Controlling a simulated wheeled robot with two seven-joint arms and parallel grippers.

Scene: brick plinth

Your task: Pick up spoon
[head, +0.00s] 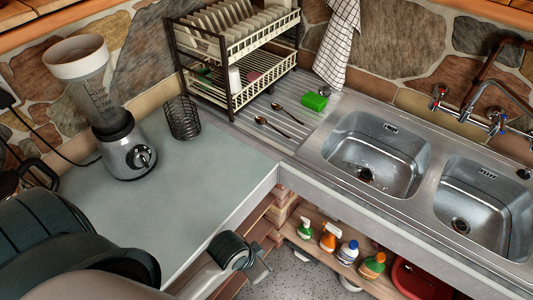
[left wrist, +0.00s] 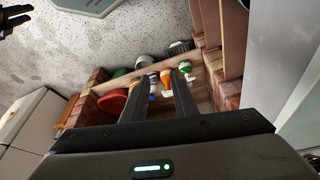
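Two spoons with dark handles lie on the ribbed steel drainboard left of the sink in the head view: a nearer spoon (head: 272,126) and a farther spoon (head: 287,113). They lie apart, side by side. My left gripper (left wrist: 161,74) shows in the left wrist view with its two fingers apart and nothing between them; it faces the low shelf and floor. In the head view, the end of my left arm is at the bottom, in front of the counter and well short of the spoons. A black gripper-like shape, likely my right gripper (left wrist: 14,18), is cut off at the left wrist view's corner.
A green sponge (head: 315,101) lies beyond the spoons. A dish rack (head: 236,62) stands behind them, with a wire holder (head: 183,118) and a blender (head: 125,140) to the left. The double sink (head: 376,153) is to the right. Bottles (head: 347,252) stand below; the near counter (head: 200,185) is clear.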

